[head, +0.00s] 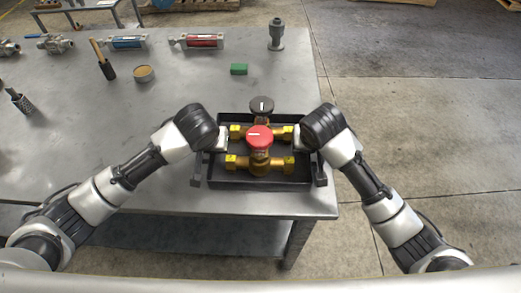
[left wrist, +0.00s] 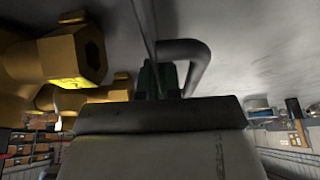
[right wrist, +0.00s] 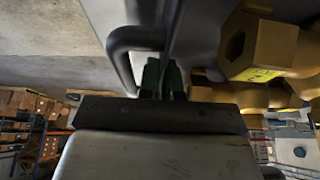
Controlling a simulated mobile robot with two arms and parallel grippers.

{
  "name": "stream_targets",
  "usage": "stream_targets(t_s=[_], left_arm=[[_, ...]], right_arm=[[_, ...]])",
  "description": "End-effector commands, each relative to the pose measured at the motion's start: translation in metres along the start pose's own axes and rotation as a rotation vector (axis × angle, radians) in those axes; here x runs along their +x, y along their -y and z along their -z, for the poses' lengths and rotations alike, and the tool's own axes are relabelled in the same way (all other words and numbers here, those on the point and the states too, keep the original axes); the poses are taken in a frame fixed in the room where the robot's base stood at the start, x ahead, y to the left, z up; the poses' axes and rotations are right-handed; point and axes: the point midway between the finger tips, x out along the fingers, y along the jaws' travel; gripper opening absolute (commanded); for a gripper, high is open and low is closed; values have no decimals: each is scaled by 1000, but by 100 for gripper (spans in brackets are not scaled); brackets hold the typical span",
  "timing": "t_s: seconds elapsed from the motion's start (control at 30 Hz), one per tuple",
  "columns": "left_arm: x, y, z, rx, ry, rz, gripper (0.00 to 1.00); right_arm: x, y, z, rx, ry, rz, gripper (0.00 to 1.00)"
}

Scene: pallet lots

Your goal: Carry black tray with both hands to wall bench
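The black tray (head: 262,184) is at the front right corner of the metal bench, level, and looks to rest on its top. The fingertips are partly hidden.
Concrete floor (head: 430,130) is open to the right. Another table (head: 85,7) stands at the back left.

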Motion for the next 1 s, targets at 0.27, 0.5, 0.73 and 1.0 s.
stream_targets(t_s=[0.27,0.5,0.73,1.0], left_arm=[[-3,0,2,-1,-5,-2,0],[-10,0,6,-1,-6,-2,0],[-28,0,13,-1,-5,-1,0],[-47,0,20,-1,-5,-1,0]], right_arm=[[-2,0,2,2,-5,1,0],[-10,0,5,3,-5,1,0],[-28,0,13,3,-5,0,0],[-47,0,20,3,-5,0,0]])
